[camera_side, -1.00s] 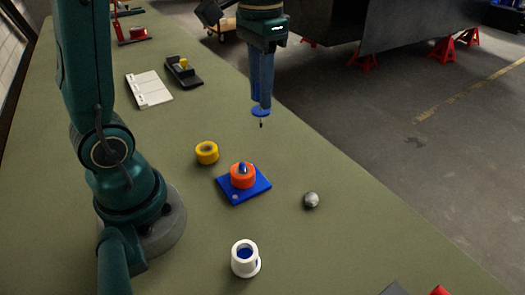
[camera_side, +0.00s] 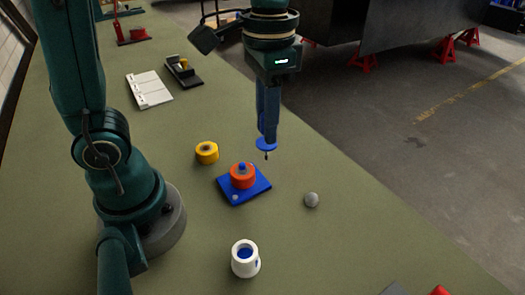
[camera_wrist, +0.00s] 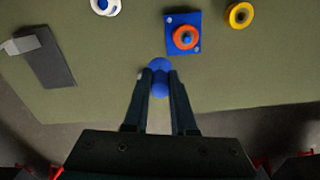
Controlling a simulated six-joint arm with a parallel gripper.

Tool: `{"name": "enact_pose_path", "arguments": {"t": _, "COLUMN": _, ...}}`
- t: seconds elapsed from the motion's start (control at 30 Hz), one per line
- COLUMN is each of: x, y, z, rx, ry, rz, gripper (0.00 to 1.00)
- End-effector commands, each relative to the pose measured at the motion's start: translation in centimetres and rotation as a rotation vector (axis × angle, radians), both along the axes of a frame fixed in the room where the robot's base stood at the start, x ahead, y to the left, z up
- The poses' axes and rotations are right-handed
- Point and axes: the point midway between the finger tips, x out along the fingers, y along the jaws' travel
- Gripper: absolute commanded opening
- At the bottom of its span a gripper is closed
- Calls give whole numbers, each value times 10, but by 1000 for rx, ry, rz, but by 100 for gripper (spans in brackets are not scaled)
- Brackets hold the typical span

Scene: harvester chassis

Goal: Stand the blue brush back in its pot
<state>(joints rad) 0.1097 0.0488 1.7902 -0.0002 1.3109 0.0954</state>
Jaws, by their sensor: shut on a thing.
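My gripper (camera_side: 267,132) points down and is shut on a blue piece, which I take to be the blue brush (camera_side: 266,144). A round blue disc and a thin dark tip show below the fingers. In the wrist view the brush (camera_wrist: 160,65) shows as a blue round between the fingertips (camera_wrist: 159,79); its upper part is hidden by the fingers. It hangs clear above the bench. The white pot (camera_side: 236,265) stands upright at the front, blue visible inside. In the wrist view the pot (camera_wrist: 97,9) is cut by the top edge.
A blue plate (camera_side: 232,197) carries an orange ring (camera_side: 243,182) around a blue-topped peg, between gripper and pot. The bench (camera_side: 340,245) is clear right of the pot.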

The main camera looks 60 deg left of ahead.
Motion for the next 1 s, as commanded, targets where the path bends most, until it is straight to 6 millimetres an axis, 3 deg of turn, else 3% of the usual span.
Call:
{"name": "enact_pose_path", "arguments": {"t": 0.03, "x": -11, "y": -16, "z": -1, "rx": 1, "ry": 1, "rz": -70, "gripper": 0}}
{"name": "enact_pose_path", "arguments": {"t": 0.2, "x": -44, "y": -54, "z": -6, "rx": 1, "ry": 1, "rz": -269, "gripper": 0}}
{"name": "enact_pose_path", "arguments": {"t": 0.4, "x": -80, "y": -81, "z": -8, "rx": 0, "ry": 0, "rz": -465, "gripper": 0}}
{"name": "enact_pose_path", "arguments": {"t": 0.6, "x": -98, "y": -93, "z": -6, "rx": -3, "ry": -7, "rz": -567, "gripper": 0}}
{"name": "enact_pose_path", "arguments": {"t": 1.0, "x": -100, "y": -95, "z": -6, "rx": -3, "ry": -8, "rz": -583, "gripper": 0}}
